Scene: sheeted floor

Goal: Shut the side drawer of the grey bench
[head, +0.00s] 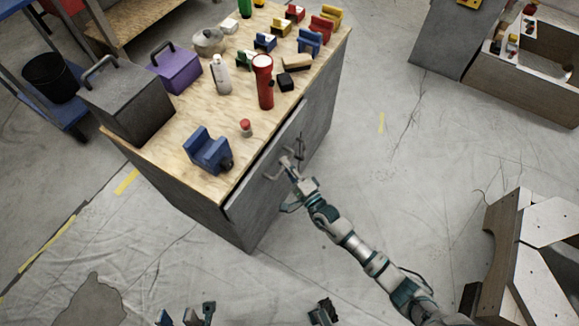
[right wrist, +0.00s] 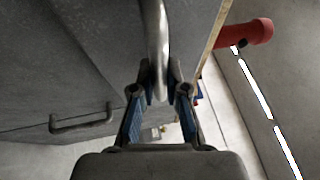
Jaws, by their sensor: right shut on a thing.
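The grey bench (head: 180,205) has a wooden top and stands left of centre in the head view. Its side drawer (head: 315,118) has a grey front that stands slightly out from the bench, with a narrow dark gap along the top edge. My right gripper (head: 289,172) is at the drawer front. In the right wrist view, my right gripper (right wrist: 160,88) is shut on the metal drawer handle (right wrist: 156,35), with one finger on each side of the bar. My left gripper (head: 186,316) shows only in part at the bottom edge, its fingers apart and empty, away from the bench.
The bench top carries a red flashlight (head: 264,82), a blue vise (head: 207,150), a purple toolbox (head: 176,68) and a grey box (head: 127,96). Another handle (right wrist: 82,122) shows in the wrist view. The sheeted floor right of the bench is clear.

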